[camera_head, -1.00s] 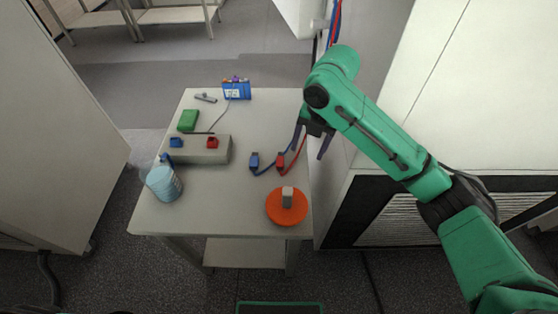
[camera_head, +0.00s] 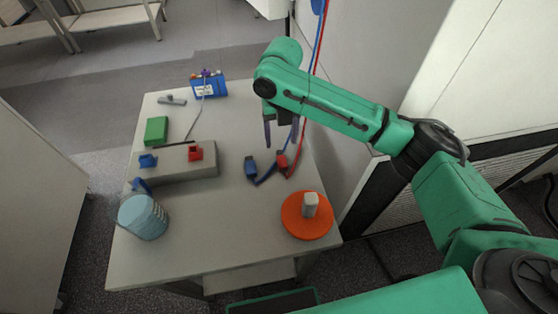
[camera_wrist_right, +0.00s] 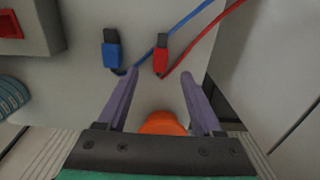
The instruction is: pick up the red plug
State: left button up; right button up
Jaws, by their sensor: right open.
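The red plug (camera_head: 282,161) lies on the right part of the table, with a red cable running off it. It also shows in the right wrist view (camera_wrist_right: 161,58), ahead of the fingertips and roughly between their lines. The blue plug (camera_head: 251,168) lies just left of it; it also shows in the right wrist view (camera_wrist_right: 112,52). My right gripper (camera_head: 281,138) is open and empty, above the table near the two plugs. Its two purple fingers are apart in the right wrist view (camera_wrist_right: 160,74). My left gripper is not in view.
A grey box (camera_head: 180,168) with a blue and a red socket stands left on the table (camera_head: 200,245). An orange disc (camera_head: 300,228) with a grey block is at the front right. A light-blue container (camera_head: 143,218), green block (camera_head: 157,130) and blue battery pack (camera_head: 209,87) stand around.

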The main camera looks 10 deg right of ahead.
aim_at(282, 159)
notch_tip(282, 159, down, 8)
jog(key=shift+s+d+f+p, duration=0.1)
jog(key=shift+f+p, duration=0.05)
jog(key=shift+p, duration=0.5)
grip_shut()
